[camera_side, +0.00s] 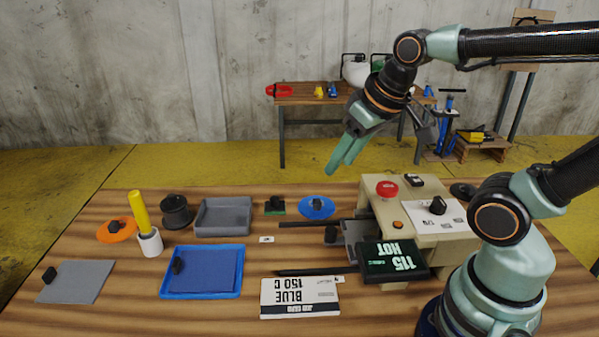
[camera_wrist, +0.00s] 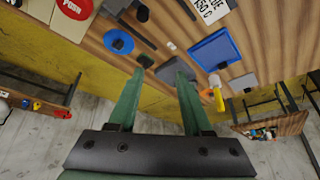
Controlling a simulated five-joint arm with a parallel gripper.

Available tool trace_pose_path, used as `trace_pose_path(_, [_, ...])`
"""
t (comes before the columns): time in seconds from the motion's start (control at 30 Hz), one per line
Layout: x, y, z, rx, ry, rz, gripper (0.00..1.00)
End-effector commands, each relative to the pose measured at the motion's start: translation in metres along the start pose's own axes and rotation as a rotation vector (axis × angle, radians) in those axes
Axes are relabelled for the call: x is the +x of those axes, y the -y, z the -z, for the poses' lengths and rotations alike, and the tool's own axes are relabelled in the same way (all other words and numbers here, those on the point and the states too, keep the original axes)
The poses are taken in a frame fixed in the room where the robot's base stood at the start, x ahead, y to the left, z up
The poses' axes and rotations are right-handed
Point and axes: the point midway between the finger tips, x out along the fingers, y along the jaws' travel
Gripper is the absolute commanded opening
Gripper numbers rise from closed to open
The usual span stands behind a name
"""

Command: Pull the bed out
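The welding-press-like beige machine (camera_side: 410,210) stands at the right of the table. A grey bed plate (camera_side: 356,236) shows at its left side, between two dark rails (camera_side: 318,223); a black knob (camera_side: 331,234) stands at the plate's left end. Part of the bed is hidden under the machine and behind the dark "115 HOT" display (camera_side: 393,260). My gripper (camera_side: 338,165) is in the air above and behind the bed, touching nothing. In the wrist view my gripper (camera_wrist: 159,72) has its green fingers spread wide, with nothing between them. The machine's red button (camera_wrist: 75,7) shows there too.
A yellow stick (camera_side: 138,206) stands in a white cup. A "BLUE 150 C" card (camera_side: 300,311) lies in front.

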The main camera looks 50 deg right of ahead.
Motion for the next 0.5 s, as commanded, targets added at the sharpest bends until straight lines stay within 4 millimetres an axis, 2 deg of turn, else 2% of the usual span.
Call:
trace_pose_path(0.27, [0.044,-0.018,0.007,0.409,0.205,-0.071,0.49])
trace_pose_path(0.5, [0.089,-0.035,0.004,0.755,0.350,-0.176,0.49])
